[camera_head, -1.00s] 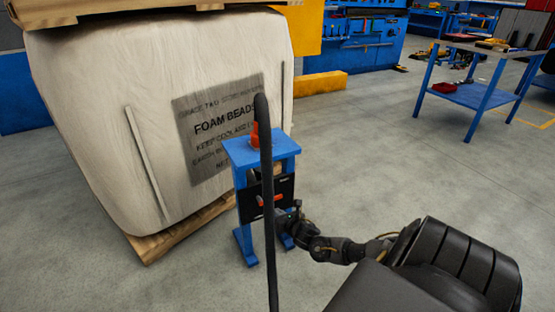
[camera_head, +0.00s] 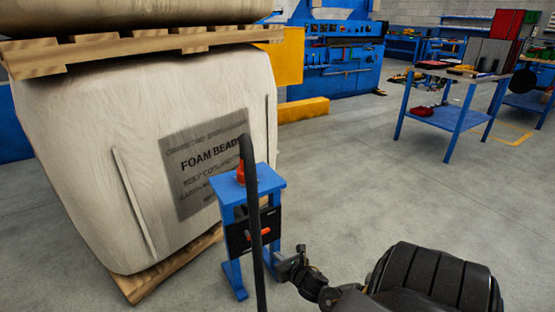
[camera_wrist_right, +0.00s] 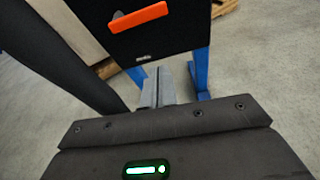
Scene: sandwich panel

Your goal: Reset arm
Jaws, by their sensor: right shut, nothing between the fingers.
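A blue stand (camera_head: 270,188) carries a black panel (camera_head: 240,238) with an orange lever (camera_head: 258,233) on its front and a red-orange knob (camera_head: 240,172) on top. In the right wrist view the lever (camera_wrist_right: 138,17) lies nearly level, slightly tilted, on the black panel (camera_wrist_right: 165,40). My right gripper (camera_head: 284,264) is just right of and below the panel in the head view. Its fingers (camera_wrist_right: 158,86) are together and empty, pointing toward the stand, apart from the lever. My left gripper is not in view.
A large white foam-bead sack (camera_head: 80,130) on a wooden pallet (camera_head: 150,280) stands behind the stand at left. A dark curved tube (camera_head: 250,190) rises in front of the stand. A blue workbench (camera_head: 455,118) is at the back right. The floor (camera_head: 370,180) between is clear.

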